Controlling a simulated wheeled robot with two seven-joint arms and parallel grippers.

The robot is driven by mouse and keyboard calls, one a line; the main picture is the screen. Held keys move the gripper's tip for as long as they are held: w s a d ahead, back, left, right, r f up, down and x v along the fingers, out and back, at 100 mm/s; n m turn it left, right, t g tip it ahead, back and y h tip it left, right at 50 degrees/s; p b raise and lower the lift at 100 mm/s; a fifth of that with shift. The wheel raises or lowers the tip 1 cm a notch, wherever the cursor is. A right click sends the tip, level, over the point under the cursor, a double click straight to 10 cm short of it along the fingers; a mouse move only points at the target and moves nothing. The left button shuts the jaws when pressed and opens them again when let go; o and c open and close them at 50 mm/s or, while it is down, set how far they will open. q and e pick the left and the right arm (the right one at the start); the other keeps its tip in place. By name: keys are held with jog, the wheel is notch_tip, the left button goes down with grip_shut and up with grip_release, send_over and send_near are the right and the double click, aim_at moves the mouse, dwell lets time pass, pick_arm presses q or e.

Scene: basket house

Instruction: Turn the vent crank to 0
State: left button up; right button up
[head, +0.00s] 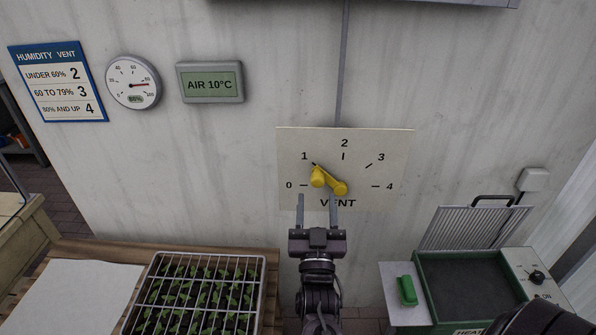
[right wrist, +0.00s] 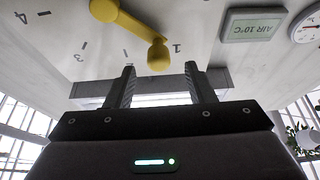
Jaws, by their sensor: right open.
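The yellow vent crank (head: 328,182) sits on a cream dial plate (head: 395,150) marked 0 to 4 on the wall. Its pivot is at the lower middle of the dial. Its arm points up and left, with the knob end toward the 1 mark. My right gripper (head: 318,201) is open and empty just below the crank, its two fingers pointing at the plate. In the right wrist view, the crank's knob (right wrist: 158,56) shows just beyond and between the open fingertips (right wrist: 160,72), apart from them. My left gripper is not in view.
A humidity sign (head: 60,112), a round gauge (head: 133,82) and an AIR 10°C display (head: 210,82) hang at the left. A seedling tray (head: 270,270) stands on the wooden bench. A green heater box (head: 430,262) with an open ribbed lid is at the lower right.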

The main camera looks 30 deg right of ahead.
aim_at(318, 186)
jog(key=p+x, duration=0.2)
jog(key=x, duration=0.3)
jog(key=shift+d+r, duration=0.15)
jog(key=shift+d, duration=0.05)
jog(key=shift+w+d, duration=0.15)
jog(key=shift+w, duration=0.25)
jog(key=shift+w+d+r, duration=0.1)
jog(key=shift+w, duration=0.1)
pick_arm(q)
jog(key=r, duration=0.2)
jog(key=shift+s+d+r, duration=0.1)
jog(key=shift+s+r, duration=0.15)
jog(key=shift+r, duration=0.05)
pick_arm(e)
grip_shut()
